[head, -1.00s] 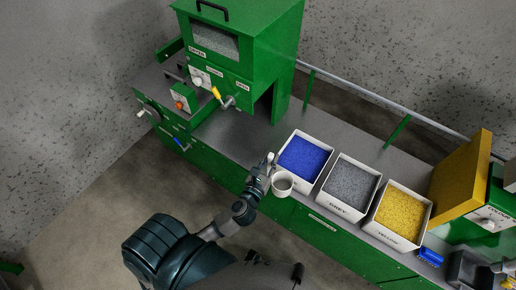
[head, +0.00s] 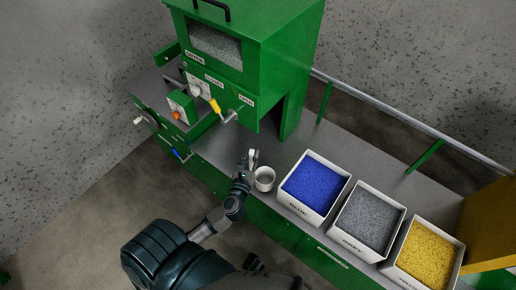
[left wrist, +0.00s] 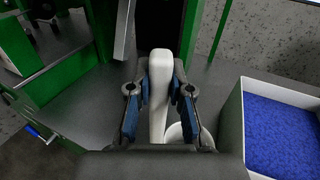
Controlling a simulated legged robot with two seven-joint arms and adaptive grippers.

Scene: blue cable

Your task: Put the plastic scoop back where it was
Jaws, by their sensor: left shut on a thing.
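The white plastic scoop (head: 264,179) has a round cup and an upright handle. My left gripper (head: 252,160) is shut on the scoop's handle, just left of the cup. In the left wrist view the scoop's pale handle (left wrist: 160,85) stands between the blue-padded fingers of my left gripper (left wrist: 160,88), with the cup partly hidden behind the right finger. The scoop is over the grey bench top (head: 222,147), left of the blue bin; I cannot tell whether it touches the bench.
White bins of blue (head: 316,187), grey (head: 368,222) and yellow (head: 430,252) pellets stand in a row to the right. The green machine (head: 245,50) with a yellow-handled valve (head: 215,106) stands behind. Bench top between machine and blue bin is clear.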

